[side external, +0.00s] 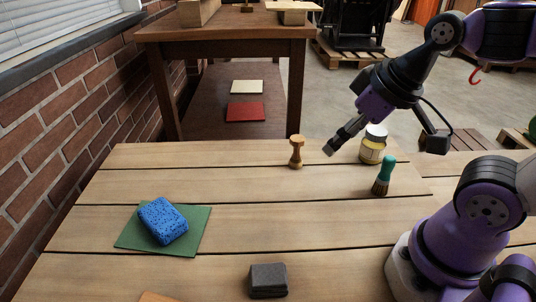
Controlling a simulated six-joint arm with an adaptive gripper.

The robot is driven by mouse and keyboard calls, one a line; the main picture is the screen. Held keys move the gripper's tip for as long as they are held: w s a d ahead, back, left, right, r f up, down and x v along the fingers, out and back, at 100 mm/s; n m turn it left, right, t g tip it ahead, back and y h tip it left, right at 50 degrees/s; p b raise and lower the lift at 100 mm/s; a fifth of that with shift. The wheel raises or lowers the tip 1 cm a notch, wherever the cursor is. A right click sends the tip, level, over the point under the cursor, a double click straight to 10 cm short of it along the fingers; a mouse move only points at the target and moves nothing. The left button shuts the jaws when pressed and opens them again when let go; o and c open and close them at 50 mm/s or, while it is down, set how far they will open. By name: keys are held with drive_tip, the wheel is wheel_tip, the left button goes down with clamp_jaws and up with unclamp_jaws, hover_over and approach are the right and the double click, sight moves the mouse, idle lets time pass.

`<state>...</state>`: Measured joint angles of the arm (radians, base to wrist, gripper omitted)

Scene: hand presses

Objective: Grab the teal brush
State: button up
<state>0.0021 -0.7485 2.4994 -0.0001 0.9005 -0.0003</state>
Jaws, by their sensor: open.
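The teal brush (385,175) stands upright on the wooden table, bristles down, with its teal handle on top. It is at the right of the table, in front of a jar. My gripper (385,143) is open and empty above the table, at the back right.
A jar (373,145) with a white lid and yellow contents stands just behind the brush. A wooden stamp-like piece (296,152) stands to the left. A blue sponge (163,220) lies on a green mat (198,238). A dark grey block (268,281) is at the front.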

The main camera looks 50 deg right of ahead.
drive_tip(key=d+f+m+g+h, duration=0.1)
drive_tip(key=d+f+m+g, duration=0.15)
drive_tip(key=d, duration=0.45)
drive_tip(key=m+g, duration=0.3)
drive_tip(key=m, duration=0.1)
hover_over(392, 158)
drive_tip(key=f, duration=0.2)
drive_tip(key=shift+w+a+f+y, duration=0.35)
drive_tip(key=shift+w+f+y, duration=0.05)
drive_tip(key=shift+m, duration=0.45)
drive_tip(key=f, duration=0.5)
drive_tip(key=shift+s+d+f, duration=0.15)
drive_tip(key=shift+s+d, duration=0.25)
drive_tip(key=shift+w+f, duration=0.2)
drive_tip(key=shift+f, duration=2.55)
clamp_jaws()
